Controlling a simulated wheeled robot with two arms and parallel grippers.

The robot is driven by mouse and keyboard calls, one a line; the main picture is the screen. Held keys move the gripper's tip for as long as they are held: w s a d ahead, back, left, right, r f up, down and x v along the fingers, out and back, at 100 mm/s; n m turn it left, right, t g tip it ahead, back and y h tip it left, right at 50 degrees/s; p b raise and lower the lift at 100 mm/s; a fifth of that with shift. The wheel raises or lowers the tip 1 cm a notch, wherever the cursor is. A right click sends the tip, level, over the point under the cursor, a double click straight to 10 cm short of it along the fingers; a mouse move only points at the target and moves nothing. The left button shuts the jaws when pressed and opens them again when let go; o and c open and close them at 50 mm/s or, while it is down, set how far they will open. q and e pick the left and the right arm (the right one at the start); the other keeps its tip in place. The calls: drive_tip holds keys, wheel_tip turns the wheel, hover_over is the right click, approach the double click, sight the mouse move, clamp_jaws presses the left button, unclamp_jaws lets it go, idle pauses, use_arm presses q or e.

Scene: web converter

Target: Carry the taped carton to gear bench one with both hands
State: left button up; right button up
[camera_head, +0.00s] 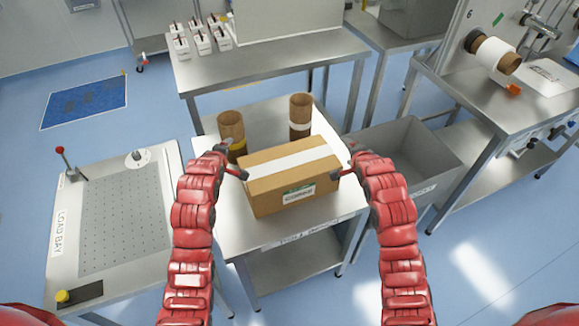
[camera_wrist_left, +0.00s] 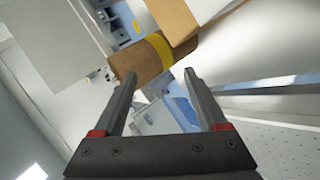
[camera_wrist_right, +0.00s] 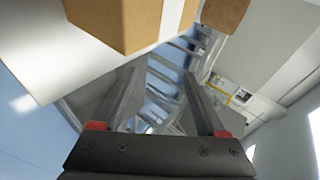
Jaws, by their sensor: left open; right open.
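The taped carton (camera_head: 265,195) is a brown box with a white strip along its top and a label on its front. It rests on a steel table (camera_head: 335,215). My left gripper (camera_head: 240,168) is open beside its left end, and my right gripper (camera_head: 342,170) is open beside its right end. The carton is at the top of the left wrist view (camera_wrist_left: 175,18) and the right wrist view (camera_wrist_right: 105,20). Nothing is between either pair of fingers; contact cannot be told. No readable sign identifies gear bench one.
Two brown tubes (camera_head: 231,128) (camera_head: 300,112) stand behind the carton. A perforated bench marked LOAD BAY (camera_head: 125,215) is at left. A grey bin (camera_head: 410,150) is at right. A bench with small white boxes (camera_head: 270,62) stands behind, and a machine bench (camera_head: 500,100) at far right.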

use_arm(q)
drive_tip(key=s+r+n+g+p, duration=0.1)
drive_tip(key=s+n+g+p, duration=0.1)
drive_tip(key=s+g, duration=0.3)
drive_tip(key=shift+s+a+r+n+g, duration=0.3)
drive_tip(key=shift+s+r+n+g, duration=0.1)
drive_tip(key=shift+s+n, duration=0.3)
use_arm(e)
drive_tip(key=s+d+r+m+g+h, duration=0.1)
drive_tip(key=s+m+g, duration=0.2)
drive_tip(key=s+g, duration=0.2)
drive_tip(key=shift+s+d+r+m+g, duration=0.3)
drive_tip(key=shift+s+r+g, duration=0.1)
drive_tip(key=shift+s, duration=0.3)
use_arm(q)
drive_tip(key=shift+f, duration=0.15)
use_arm(e)
drive_tip(key=shift+a+f, duration=0.1)
drive_tip(key=shift+f, duration=0.05)
